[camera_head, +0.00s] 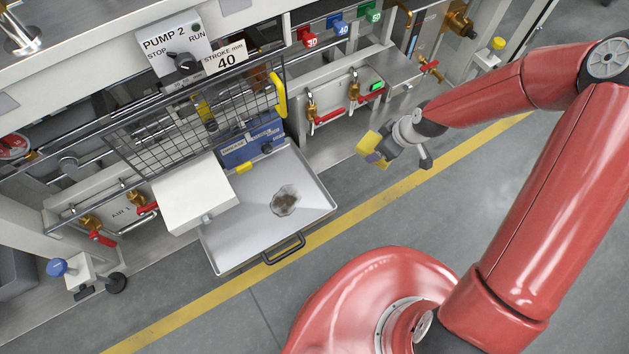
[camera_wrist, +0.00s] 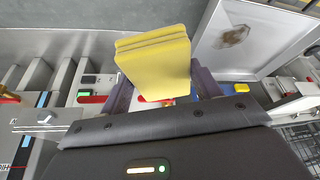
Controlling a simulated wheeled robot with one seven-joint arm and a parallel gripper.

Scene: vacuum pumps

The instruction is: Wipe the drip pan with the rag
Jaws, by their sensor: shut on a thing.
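The rag is a folded yellow cloth (camera_wrist: 156,62), held between the two dark fingers of my gripper (camera_wrist: 162,92) in the wrist view. In the head view the rag (camera_head: 369,144) is at the tip of my gripper (camera_head: 378,158), to the right of the drip pan and apart from it. The drip pan (camera_head: 308,209) is a light grey tray with a dark front handle, pulled out below the pump. A brownish stain (camera_head: 286,200) lies on its floor. In the wrist view the pan (camera_wrist: 275,50) and stain (camera_wrist: 233,36) show at the upper right.
A white box (camera_head: 195,194) covers the pan's left part. A wire mesh guard (camera_head: 200,122) with a yellow handle (camera_head: 278,96) stands above the pan's rear. Red-handled valves (camera_head: 330,116) line the machine to the right. The floor (camera_head: 395,215) in front is clear.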

